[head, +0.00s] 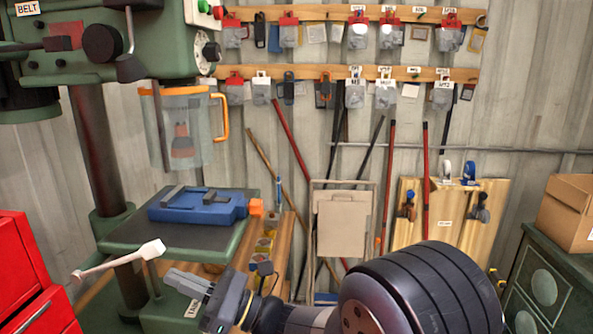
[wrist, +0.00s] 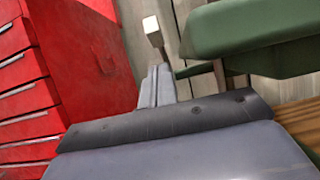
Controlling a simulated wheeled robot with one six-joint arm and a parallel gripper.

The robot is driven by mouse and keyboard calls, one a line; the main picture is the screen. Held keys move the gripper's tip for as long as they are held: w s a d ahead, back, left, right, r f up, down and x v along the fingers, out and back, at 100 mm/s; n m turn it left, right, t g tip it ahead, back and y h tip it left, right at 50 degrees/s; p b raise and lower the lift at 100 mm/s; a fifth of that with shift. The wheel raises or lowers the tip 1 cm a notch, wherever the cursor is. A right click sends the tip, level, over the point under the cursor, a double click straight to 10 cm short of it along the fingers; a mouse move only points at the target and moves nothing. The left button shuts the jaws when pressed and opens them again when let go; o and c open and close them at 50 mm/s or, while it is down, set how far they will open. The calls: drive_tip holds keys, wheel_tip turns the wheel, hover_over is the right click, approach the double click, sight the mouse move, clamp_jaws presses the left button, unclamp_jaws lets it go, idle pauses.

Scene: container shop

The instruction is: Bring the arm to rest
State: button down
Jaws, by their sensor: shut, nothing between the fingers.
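My gripper (head: 188,283) is in the lower middle of the head view, with its fingers pointing left. It is in front of the green drill press table and just right of the press's pale crank handle. In the wrist view my gripper's fingers (wrist: 157,86) lie together, with nothing between them. The pale tip of the crank handle (wrist: 152,30) shows just beyond the fingertips there; whether they touch cannot be told.
A green drill press (head: 97,150) stands at left, with a blue vise (head: 195,206) on its table. A red drawer cabinet (head: 30,265) is at lower left. A folded step stool (head: 341,225) leans at the back wall. A cardboard box (head: 568,215) sits on a green cabinet at right.

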drive_tip(key=shift+a+r, duration=0.3)
drive_tip(key=shift+r, duration=0.15)
